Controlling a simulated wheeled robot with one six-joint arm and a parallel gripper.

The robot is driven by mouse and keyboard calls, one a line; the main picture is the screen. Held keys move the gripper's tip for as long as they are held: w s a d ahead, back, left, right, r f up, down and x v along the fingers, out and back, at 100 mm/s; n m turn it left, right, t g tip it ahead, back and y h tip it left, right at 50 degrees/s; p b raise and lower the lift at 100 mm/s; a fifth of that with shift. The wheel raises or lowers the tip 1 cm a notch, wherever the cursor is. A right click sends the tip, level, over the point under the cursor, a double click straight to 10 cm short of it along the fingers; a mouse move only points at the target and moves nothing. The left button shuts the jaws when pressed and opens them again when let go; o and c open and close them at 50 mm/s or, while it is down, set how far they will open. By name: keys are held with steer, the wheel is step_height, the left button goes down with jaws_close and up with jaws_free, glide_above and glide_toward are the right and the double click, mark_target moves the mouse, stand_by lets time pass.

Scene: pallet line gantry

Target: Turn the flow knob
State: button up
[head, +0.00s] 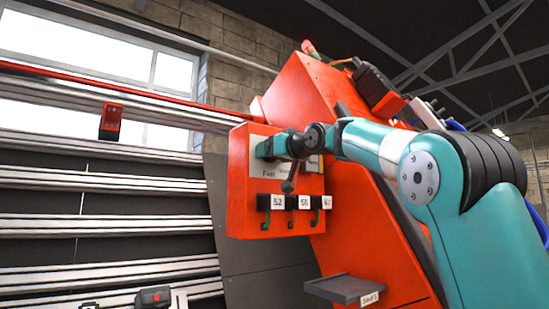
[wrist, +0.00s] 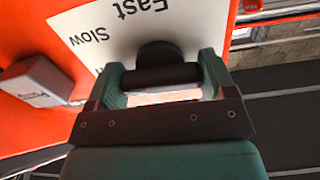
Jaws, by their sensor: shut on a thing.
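The flow knob (wrist: 158,52) is black and stands out from a white label plate (wrist: 88,30) on an orange box. The plate reads "Fast" and "Slow", upside down in the wrist view. My gripper (wrist: 160,76) has its teal fingers on either side of the knob's dark grip and is shut on it. In the head view my gripper (head: 264,149) reaches the plate from the right and covers most of the knob. How far the knob is turned cannot be told.
A grey shelf (head: 345,288) juts out lower right. A grey block (wrist: 38,82) sits beside the plate in the wrist view. Metal rails (head: 100,224) run along the left.

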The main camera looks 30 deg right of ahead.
steer(key=shift+n, duration=0.4)
steer(key=o, duration=0.9)
steer(key=s+b, duration=0.2)
steer(key=s, duration=0.3)
steer(key=s+b, duration=0.2)
steer(key=s, duration=0.4)
steer(key=s+b, duration=0.2)
steer(key=s, duration=0.4)
steer(key=shift+s+d, duration=0.25)
steer(key=shift+d, duration=0.05)
